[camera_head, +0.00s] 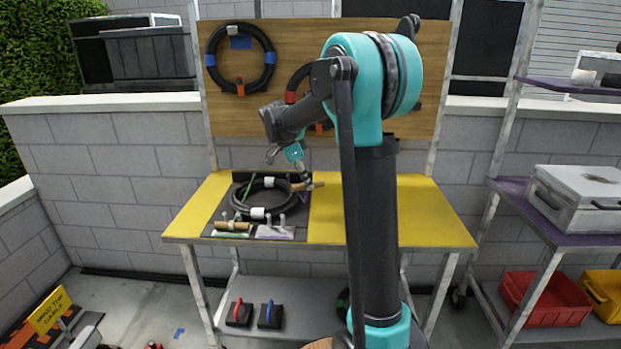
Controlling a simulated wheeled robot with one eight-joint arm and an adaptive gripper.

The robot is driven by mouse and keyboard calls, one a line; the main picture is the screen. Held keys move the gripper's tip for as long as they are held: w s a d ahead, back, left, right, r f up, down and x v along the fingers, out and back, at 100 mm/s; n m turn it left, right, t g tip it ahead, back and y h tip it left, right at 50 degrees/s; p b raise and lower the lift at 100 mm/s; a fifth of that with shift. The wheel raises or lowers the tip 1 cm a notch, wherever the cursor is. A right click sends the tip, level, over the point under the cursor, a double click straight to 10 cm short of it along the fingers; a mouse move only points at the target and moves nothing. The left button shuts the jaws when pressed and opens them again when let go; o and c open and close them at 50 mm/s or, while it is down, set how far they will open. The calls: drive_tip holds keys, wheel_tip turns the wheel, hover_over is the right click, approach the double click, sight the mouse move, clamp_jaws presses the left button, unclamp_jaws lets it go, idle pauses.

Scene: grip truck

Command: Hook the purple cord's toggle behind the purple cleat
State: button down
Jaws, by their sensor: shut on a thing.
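My gripper (303,179) is over the right part of the black mat and is shut on a wooden toggle (315,185). A short purple strip (304,198), which looks like the purple cord, shows just below the toggle. The purple cleat (275,232) is a pale plate with a purple tint and grey prongs at the mat's front edge. The held toggle is behind and to the right of this cleat, apart from it. My gripper's fingers are small here and partly hide the toggle.
A coiled black hose (240,207) with white bands lies on the mat. A green cord (246,186) crosses it, and another wooden toggle (232,226) lies at the green cleat (230,236), left of the purple one. The yellow tabletop (425,215) is clear at right.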

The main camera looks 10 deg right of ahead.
drive_tip(key=shift+s+a+m+g, duration=0.45)
drive_tip(key=shift+s+a+m, duration=0.35)
drive_tip(key=shift+a+m, duration=0.25)
drive_tip(key=shift+s+a+m+g, duration=0.45)
drive_tip(key=shift+s+a+m, duration=0.35)
drive_tip(key=shift+m, duration=0.35)
drive_tip(key=s+a, duration=0.7)
drive_tip(key=a, duration=0.2)
drive_tip(key=shift+f, duration=3.25)
drive_tip(key=c, duration=1.2)
unclamp_jaws()
